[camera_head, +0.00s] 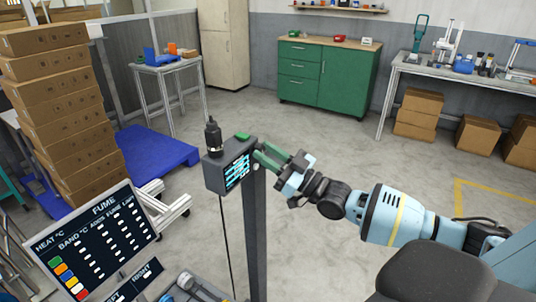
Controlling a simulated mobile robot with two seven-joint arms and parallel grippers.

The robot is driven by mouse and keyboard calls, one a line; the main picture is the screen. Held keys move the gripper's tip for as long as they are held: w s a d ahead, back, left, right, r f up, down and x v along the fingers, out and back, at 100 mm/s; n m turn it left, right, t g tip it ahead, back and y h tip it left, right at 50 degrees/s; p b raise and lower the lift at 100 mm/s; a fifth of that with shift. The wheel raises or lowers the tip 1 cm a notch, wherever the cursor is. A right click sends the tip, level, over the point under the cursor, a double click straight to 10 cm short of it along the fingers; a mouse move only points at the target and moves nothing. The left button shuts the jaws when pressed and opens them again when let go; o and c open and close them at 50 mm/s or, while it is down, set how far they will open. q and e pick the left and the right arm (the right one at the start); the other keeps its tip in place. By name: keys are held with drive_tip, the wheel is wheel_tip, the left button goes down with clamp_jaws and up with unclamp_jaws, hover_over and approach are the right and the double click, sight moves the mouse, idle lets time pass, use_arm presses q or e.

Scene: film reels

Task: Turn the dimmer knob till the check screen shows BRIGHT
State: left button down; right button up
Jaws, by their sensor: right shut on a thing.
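A dark box (216,178) stands on a grey post in the middle of the view. Its front screen (238,172) shows lines of cyan text too small to read. A black cylinder (213,137) and a green piece (242,136) sit on top of the box. My right gripper (262,156), with green fingers, reaches in from the right and is shut at the box's right side. The dimmer knob is not clearly visible; the fingers hide what they hold. My left gripper is out of view.
A dark FUME board (95,240) with coloured squares stands at lower left, above a small sign (135,282) reading RIGHT. Stacked cartons (65,110) and a blue pallet (165,150) stand behind. A green cabinet (325,75) is at the back. The floor (300,120) behind my arm is clear.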

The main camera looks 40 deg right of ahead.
drive_tip(key=n, duration=0.2)
drive_tip(key=n+g+y+b, duration=0.1)
drive_tip(key=n, duration=0.1)
drive_tip(key=shift+d+y, duration=0.1)
drive_tip(key=shift+y, duration=0.2)
drive_tip(key=n+g, duration=0.1)
drive_tip(key=n, duration=0.1)
drive_tip(key=shift+n+y, duration=0.4)
drive_tip(key=n+g+y, duration=0.1)
drive_tip(key=n, duration=0.2)
drive_tip(key=shift+d+r+g+b, duration=0.1)
drive_tip(key=shift+g+b, duration=0.25)
drive_tip(key=shift+g, duration=0.05)
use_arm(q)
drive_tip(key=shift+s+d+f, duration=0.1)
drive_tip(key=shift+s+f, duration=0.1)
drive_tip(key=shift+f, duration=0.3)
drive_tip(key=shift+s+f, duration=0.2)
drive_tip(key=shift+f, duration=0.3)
use_arm(e)
drive_tip(key=shift+n, duration=1)
drive_tip(key=shift+g, duration=0.4)
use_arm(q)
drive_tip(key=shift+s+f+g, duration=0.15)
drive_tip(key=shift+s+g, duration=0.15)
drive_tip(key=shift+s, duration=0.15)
use_arm(e)
drive_tip(key=o, duration=1)
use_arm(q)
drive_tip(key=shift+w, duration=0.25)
